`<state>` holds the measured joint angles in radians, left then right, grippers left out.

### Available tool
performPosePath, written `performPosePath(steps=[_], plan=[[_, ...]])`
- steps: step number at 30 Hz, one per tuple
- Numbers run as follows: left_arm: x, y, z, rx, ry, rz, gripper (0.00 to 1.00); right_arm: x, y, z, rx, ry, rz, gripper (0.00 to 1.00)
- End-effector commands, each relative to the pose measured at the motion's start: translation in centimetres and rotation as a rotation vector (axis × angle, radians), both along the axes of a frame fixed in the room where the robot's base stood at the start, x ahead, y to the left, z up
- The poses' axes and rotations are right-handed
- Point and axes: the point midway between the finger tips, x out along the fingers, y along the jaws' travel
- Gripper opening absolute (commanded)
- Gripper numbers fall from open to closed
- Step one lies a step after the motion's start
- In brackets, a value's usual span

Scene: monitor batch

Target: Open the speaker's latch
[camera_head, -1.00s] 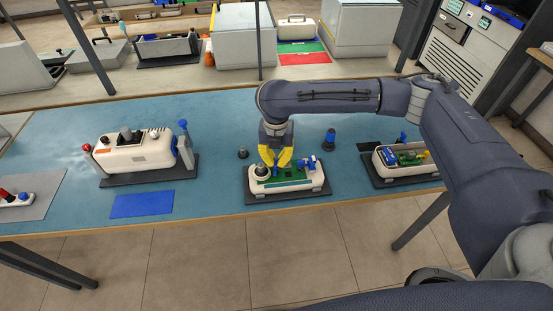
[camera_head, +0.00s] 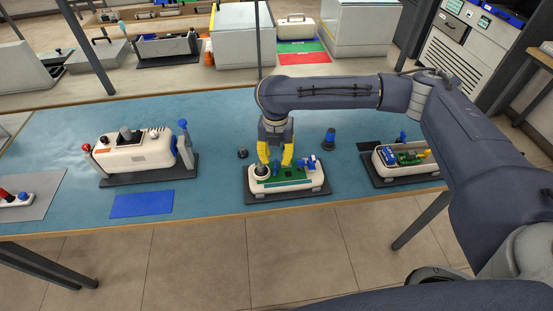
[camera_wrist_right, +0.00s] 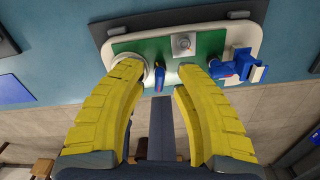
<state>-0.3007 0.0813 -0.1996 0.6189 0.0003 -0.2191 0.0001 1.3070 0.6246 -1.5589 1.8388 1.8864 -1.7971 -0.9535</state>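A white-cased device with a green board (camera_head: 290,183) stands on a dark mat below my right gripper (camera_head: 274,160); I take it as the speaker. It also shows in the right wrist view (camera_wrist_right: 240,38). There it has a round grey knob at its left, a small upright blue lever (camera_wrist_right: 159,79) in the middle, and a blue-and-white latch-like part (camera_wrist_right: 238,66) at its right. My right gripper's yellow fingers are apart, with the blue lever between their tips in that picture. I cannot tell whether they touch anything. My left gripper is out of view.
A white device with blue side parts (camera_head: 140,153) stands at the left. A white open-topped device (camera_head: 384,164) stands at the right. A dark, blue-topped peg (camera_head: 329,139) and a small dark knob (camera_head: 242,152) stand behind the middle device. A blue mat (camera_head: 142,204) lies to its left.

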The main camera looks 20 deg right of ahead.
Motion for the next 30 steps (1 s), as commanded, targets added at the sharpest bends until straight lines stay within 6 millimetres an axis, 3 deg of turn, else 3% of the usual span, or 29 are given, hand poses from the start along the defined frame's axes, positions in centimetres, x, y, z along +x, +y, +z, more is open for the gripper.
performPosePath(steps=[15,30], plan=[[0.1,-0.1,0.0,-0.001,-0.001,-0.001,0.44,-0.1,-0.1,5.9,-0.002,0.002,0.000,0.31],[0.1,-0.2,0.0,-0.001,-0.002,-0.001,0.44,-0.2,-0.2,6.8,-0.002,0.004,0.000,0.31]])
